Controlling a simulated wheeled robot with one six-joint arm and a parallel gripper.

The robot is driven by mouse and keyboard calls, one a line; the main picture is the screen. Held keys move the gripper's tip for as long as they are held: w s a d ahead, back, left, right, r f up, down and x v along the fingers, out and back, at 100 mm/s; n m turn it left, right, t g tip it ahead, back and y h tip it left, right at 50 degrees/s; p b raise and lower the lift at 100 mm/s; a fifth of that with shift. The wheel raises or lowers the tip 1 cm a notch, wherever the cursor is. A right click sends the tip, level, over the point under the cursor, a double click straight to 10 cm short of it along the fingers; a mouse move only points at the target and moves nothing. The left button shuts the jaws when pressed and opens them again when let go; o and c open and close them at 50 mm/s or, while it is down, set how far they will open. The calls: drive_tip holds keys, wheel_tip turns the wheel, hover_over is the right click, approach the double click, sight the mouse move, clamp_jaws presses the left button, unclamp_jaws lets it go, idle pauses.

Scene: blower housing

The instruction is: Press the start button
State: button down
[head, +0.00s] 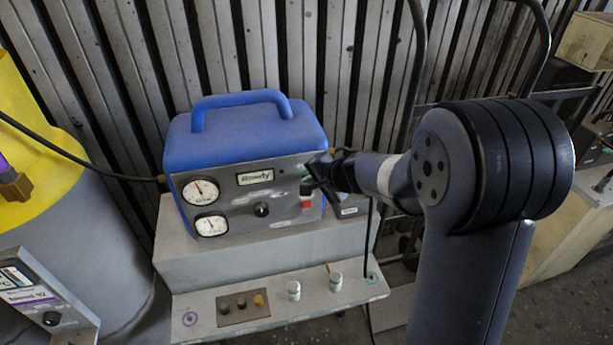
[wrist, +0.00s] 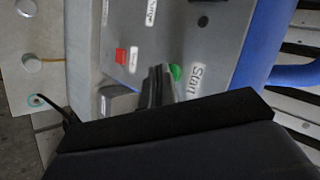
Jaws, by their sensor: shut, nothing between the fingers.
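The start button is green (wrist: 176,72), with a "Start" label (wrist: 196,79) beside it in the wrist view. It sits on the grey front panel (head: 241,204) of a blue-topped unit (head: 235,138). My gripper (wrist: 158,82) is shut and empty, its fingertips directly beside the green button and partly covering it. I cannot tell whether they touch it. In the head view my gripper (head: 317,174) is at the panel's upper right, where it hides most of the button.
A red button (wrist: 120,56) is on the same panel, beside my fingers. The panel also has two gauges (head: 201,191) and a black knob (head: 261,209). A lower shelf (head: 206,301) holds small white-capped jars (head: 294,290). A dark cable hangs to the right.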

idle(0.5)
drive_tip(key=shift+s+d+b, duration=0.15)
drive_tip(key=shift+s+b, duration=0.25)
drive_tip(key=s+d+b, duration=0.1)
drive_tip(key=s+b, duration=0.1)
drive_tip(key=s, duration=0.3)
drive_tip(key=shift+s+d, duration=0.35)
drive_tip(key=shift+s, duration=0.05)
drive_tip(key=shift+w, duration=0.15)
idle(0.5)
